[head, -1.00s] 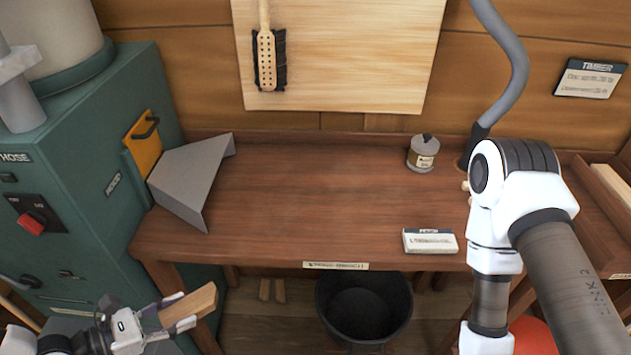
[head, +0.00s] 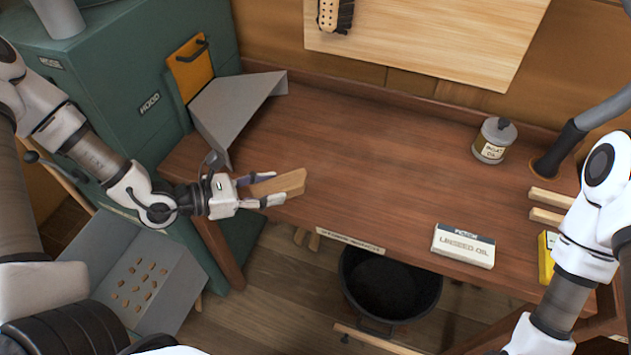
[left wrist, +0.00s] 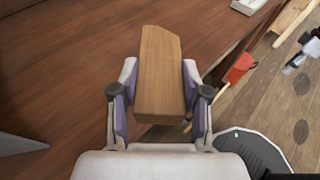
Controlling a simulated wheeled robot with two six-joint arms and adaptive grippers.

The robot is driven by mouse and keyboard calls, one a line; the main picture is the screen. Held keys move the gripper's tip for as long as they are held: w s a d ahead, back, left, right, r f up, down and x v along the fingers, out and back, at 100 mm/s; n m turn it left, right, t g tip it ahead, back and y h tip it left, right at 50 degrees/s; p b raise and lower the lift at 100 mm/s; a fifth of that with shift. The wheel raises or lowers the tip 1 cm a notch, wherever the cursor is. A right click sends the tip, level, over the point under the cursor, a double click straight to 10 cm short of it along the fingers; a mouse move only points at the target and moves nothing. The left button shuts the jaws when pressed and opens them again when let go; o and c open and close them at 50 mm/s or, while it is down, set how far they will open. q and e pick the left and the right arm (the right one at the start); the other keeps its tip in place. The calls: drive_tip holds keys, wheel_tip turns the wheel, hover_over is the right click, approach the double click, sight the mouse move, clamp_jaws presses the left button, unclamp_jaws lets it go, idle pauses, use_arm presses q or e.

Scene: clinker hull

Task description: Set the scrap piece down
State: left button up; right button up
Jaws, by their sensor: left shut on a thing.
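The scrap piece (head: 279,184) is a short light-brown wooden block with one slanted end. My left gripper (head: 264,190) is shut on it, over the front left part of the brown workbench (head: 370,180). In the left wrist view the block (left wrist: 160,75) sits between the two fingers and points away from the palm. I cannot tell whether the block touches the bench top or is just above it. My right arm shows at the right edge of the head view, but its gripper is out of the picture.
A grey sheet-metal hood (head: 235,105) stands left on the bench. A tin (head: 494,140) and a linseed oil box (head: 463,246) are at the right. A black bucket (head: 390,290) is below the front edge. A grey tray (head: 150,275) is at lower left. The bench middle is clear.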

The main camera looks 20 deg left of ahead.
use_arm(q)
hover_over(310, 186)
drive_tip(key=shift+s+d+f+p, duration=0.1)
drive_tip(key=shift+f+p, duration=0.3)
wheel_tip(310, 186, down, 3)
drive_tip(key=shift+f+p, duration=0.15)
drive_tip(key=shift+p, duration=0.4)
drive_tip(key=shift+f, duration=0.15)
drive_tip(key=shift+f+b, duration=0.15)
drive_tip(key=shift+b, duration=0.2)
drive_tip(key=o, duration=1.2)
